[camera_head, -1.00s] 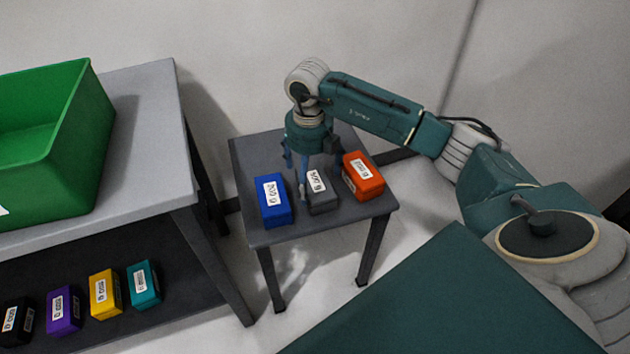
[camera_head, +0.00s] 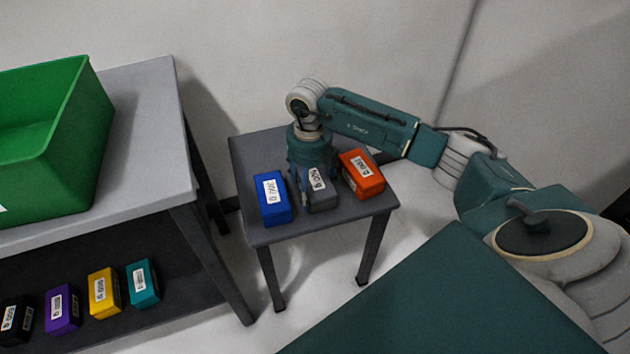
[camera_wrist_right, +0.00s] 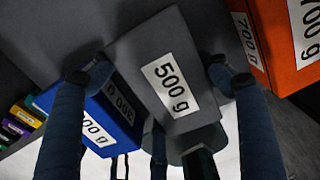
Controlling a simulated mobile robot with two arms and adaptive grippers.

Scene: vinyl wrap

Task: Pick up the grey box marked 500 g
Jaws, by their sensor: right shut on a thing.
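The grey box marked 500 g (camera_head: 322,199) sits on the small dark table between a blue box (camera_head: 271,199) and an orange box (camera_head: 362,175). In the right wrist view the grey box (camera_wrist_right: 157,50) fills the middle, its white label readable. My right gripper (camera_wrist_right: 158,75) has a finger on each side of it and is shut on it. In the head view my right gripper (camera_head: 313,182) comes down from above over the box and hides its far part. The box appears to rest on the tabletop. My left gripper is not in view.
The blue box (camera_wrist_right: 100,120) and the orange box (camera_wrist_right: 280,40) stand close to the fingers. A larger grey table (camera_head: 150,120) at left bears a green bin (camera_head: 75,150). Several coloured boxes lie on its lower shelf (camera_head: 190,290).

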